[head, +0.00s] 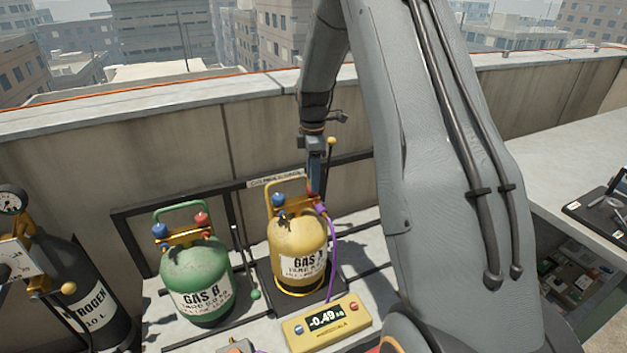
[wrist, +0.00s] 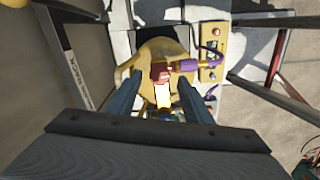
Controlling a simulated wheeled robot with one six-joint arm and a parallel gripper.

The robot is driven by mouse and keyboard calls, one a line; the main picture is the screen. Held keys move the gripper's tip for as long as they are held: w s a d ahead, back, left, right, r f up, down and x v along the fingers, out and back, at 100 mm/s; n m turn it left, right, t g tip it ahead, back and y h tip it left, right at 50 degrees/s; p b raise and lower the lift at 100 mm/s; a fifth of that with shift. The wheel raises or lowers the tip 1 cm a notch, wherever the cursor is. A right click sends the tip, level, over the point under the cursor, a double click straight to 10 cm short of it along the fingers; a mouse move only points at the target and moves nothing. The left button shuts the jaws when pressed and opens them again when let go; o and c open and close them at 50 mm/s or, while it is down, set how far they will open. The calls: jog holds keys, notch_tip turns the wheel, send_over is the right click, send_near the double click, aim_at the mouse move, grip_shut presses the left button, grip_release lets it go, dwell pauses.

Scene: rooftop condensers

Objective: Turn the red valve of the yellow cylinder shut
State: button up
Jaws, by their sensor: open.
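The yellow cylinder (head: 298,250) stands upright on the scale's dark plate, with a blue valve (head: 279,199) on its left and a purple hose on its right. Its red valve (wrist: 160,73) shows in the wrist view between and just beyond my open fingertips (wrist: 158,82), beside the purple hose fitting (wrist: 187,66). In the head view my gripper (head: 314,178) points down over the cylinder's right top and largely hides the red valve. I cannot tell whether the fingers touch it.
The green cylinder (head: 197,280) with its own red and blue valves stands to the left. A black nitrogen cylinder (head: 80,305) is further left. A yellow scale display (head: 327,323) sits in front. A dark rail (head: 180,196) and parapet wall (head: 185,130) run behind.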

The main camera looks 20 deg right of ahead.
jog(key=shift+f, duration=1.2)
jog(key=c, duration=1.1)
jog(key=shift+o, duration=0.2)
